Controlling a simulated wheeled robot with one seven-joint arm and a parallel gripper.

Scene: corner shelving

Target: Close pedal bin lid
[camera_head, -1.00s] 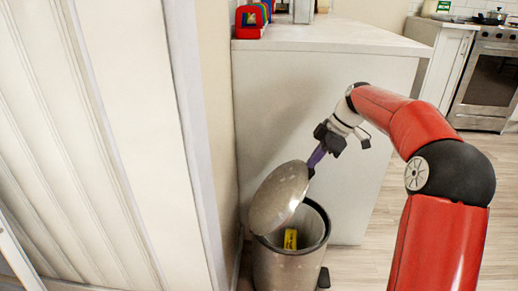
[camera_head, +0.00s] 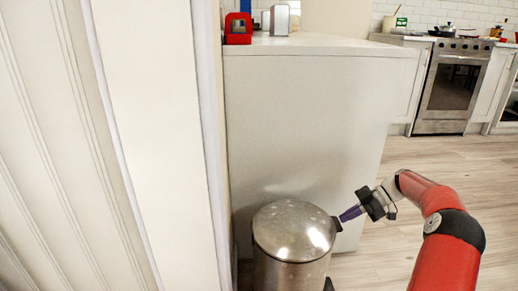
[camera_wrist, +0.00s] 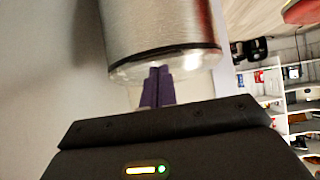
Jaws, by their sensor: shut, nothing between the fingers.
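The pedal bin (camera_head: 290,268) is a brushed metal cylinder at the bottom middle of the head view. Its domed lid (camera_head: 293,228) lies down over the rim and looks closed; the inside of the bin is hidden. My gripper (camera_head: 343,216) is at the right edge of the lid, its purple fingers shut and empty, pointing left at the rim. In the wrist view the purple fingers (camera_wrist: 157,85) are together at the edge of the bin (camera_wrist: 155,30). I cannot tell whether they touch it.
A white cabinet (camera_head: 305,130) stands behind the bin, with a red object (camera_head: 238,28) on top. A white panelled surface (camera_head: 95,150) is close on the left. An oven (camera_head: 452,88) is at the back right. The wooden floor (camera_head: 440,165) on the right is clear.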

